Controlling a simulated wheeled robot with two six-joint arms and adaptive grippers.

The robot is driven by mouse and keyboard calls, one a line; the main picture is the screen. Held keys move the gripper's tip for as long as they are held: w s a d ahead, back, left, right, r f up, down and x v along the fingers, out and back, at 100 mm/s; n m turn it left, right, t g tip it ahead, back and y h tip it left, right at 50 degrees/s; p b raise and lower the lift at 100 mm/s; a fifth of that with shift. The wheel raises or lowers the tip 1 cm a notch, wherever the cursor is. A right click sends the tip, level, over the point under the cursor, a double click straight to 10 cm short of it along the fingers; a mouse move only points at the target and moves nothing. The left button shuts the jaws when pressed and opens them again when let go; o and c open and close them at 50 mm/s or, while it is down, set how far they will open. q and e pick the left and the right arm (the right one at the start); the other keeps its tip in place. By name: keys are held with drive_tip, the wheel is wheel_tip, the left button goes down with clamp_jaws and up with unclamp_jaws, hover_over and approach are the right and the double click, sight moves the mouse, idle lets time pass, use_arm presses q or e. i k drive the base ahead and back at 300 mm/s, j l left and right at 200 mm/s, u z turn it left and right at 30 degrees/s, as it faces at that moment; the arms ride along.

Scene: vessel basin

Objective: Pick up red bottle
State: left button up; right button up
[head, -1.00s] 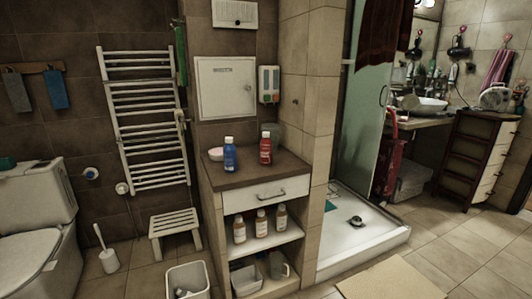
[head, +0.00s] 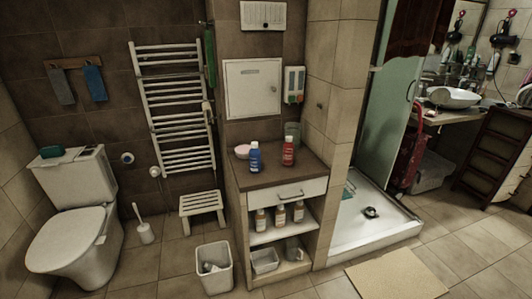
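The red bottle (head: 288,152) stands upright on the brown top of a narrow cabinet (head: 262,178) near the middle of the head view. It has a white cap and a pale label. A blue bottle (head: 255,157) with a white cap stands just to its left, with a small gap between them. Neither of my grippers shows in the head view.
Several amber bottles (head: 280,215) fill the shelf below. A waste bin (head: 214,268), a white stool (head: 203,208) and a toilet (head: 75,235) stand left. Floor at the front right is clear around a mat (head: 398,275).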

sight(288, 148)
drive_tip(key=i+l+u, duration=0.15)
drive_tip(key=l+u, duration=0.3)
drive_tip(key=i+l+u, duration=0.1)
drive_tip(key=l+u, duration=0.15)
drive_tip(key=u, duration=0.25)
drive_tip(key=l+u, duration=0.45)
